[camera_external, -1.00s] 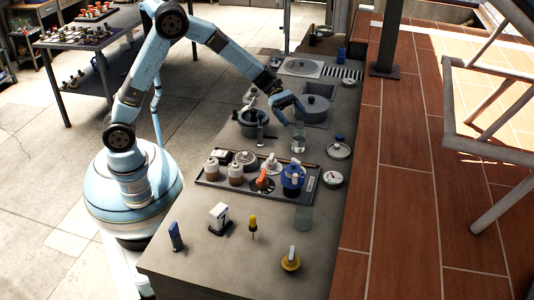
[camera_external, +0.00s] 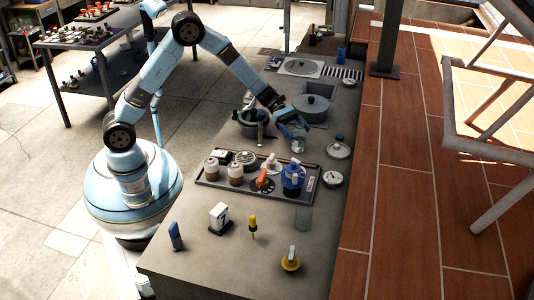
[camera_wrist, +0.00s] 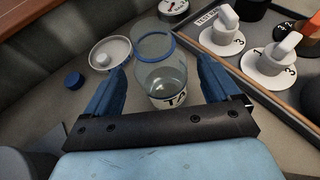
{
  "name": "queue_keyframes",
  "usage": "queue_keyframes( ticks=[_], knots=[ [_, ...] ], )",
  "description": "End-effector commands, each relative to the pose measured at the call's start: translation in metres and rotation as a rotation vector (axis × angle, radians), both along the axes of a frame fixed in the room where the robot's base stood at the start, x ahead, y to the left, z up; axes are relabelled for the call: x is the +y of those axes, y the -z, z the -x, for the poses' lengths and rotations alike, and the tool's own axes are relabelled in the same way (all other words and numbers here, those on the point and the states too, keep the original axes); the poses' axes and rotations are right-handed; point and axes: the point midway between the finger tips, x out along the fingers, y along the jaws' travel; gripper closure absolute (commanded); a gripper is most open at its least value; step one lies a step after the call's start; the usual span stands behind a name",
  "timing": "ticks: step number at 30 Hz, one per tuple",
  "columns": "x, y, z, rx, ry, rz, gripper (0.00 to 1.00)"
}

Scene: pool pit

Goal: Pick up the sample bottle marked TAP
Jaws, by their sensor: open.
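The sample bottle (camera_wrist: 164,78) is clear, with a blue ring near its mouth, liquid inside and a white label whose visible letters read "TA". It stands on the worktop. In the wrist view my gripper (camera_wrist: 160,84) is open, with one blue finger on each side of the bottle; whether either finger touches it I cannot tell. In the external view my gripper (camera_external: 297,143) is low over the bench behind the tray and mostly hides the bottle.
A round lid (camera_external: 338,149) and a gauge (camera_external: 332,180) lie to the right. A dark pot (camera_external: 253,123) is at left.

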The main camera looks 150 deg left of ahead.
Motion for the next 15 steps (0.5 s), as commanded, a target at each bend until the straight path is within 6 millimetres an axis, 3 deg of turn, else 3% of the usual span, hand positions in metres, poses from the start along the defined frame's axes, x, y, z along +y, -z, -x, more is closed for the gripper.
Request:
queue_keyframes(
  ticks=[6, 15],
  knots=[
    [0.005, 0.012, -0.031, -0.001, 0.004, -0.001, 0.11],
    [0.006, 0.014, -0.037, -0.001, 0.003, -0.002, 0.11]
  ],
)
